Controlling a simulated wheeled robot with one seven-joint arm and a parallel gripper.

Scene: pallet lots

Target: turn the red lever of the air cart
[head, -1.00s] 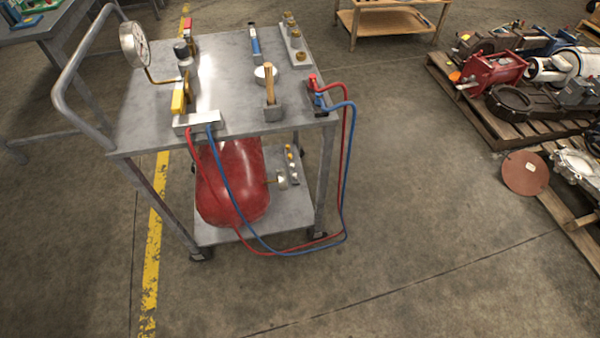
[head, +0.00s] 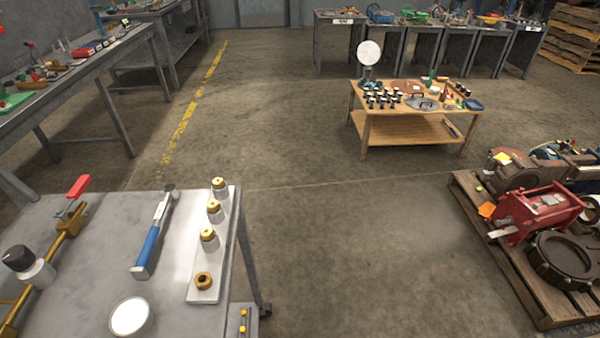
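The air cart (head: 95,240) is at the lower left, close to me, with only part of its grey metal top in view. Its red lever (head: 79,185) sits on a brass valve (head: 68,222) near the left side of the top. A black-capped knob (head: 20,258) stands in front of the valve, at the left picture edge. My gripper is not in view.
A blue-handled tool (head: 150,240), a white round dish (head: 131,316) and a strip of brass fittings (head: 208,250) occupy the cart top. A wooden table (head: 415,130) stands farther back; a loaded pallet (head: 520,290) is at right. The floor between is clear.

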